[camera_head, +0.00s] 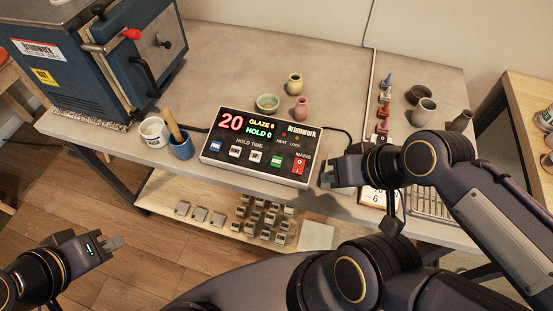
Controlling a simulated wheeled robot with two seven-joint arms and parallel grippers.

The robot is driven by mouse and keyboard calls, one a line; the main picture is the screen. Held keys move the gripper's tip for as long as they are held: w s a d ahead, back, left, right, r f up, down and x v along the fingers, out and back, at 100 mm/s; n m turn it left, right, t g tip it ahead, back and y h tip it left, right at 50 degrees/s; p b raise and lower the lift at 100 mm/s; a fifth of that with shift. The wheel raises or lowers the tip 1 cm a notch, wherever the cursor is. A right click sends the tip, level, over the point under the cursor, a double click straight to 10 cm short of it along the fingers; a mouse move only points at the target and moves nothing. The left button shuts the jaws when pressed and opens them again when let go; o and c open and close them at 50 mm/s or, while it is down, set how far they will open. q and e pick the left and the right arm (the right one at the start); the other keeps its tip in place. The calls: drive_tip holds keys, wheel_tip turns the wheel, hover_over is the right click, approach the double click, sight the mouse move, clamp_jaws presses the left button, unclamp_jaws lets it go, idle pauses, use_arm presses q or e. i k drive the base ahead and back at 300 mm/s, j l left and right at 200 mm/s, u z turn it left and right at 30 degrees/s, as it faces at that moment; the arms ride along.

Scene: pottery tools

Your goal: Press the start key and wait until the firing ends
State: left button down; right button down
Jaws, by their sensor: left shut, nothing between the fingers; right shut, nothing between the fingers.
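A kiln controller box (208,153) stands on the table. Its display (247,125) reads 20 in red, GLAZE 6 in yellow and HOLD 0 in green. The key labels are too small to read. The blue kiln (105,55) stands at the back left with its door shut. My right gripper (326,178) is shut and empty just right of the controller. My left gripper (117,242) is shut and empty, low at the left, away from the table.
A white tub (154,132) and a blue cup (182,147) with a wooden handle stand left of the controller. Small pots, including a green bowl (268,103), sit behind it. Dark pots and a row of small items are at right. A shelf below holds several small blocks.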

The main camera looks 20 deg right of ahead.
sight(276, 161)
drive_tip(key=j+z, duration=0.15)
drive_tip(key=z, duration=0.3)
drive_tip(key=j+z, duration=0.15)
drive_tip(key=z, duration=0.25)
drive_tip(key=j+z, duration=0.15)
drive_tip(key=z, duration=0.3)
drive_tip(key=j+z, duration=0.15)
drive_tip(key=z, duration=0.3)
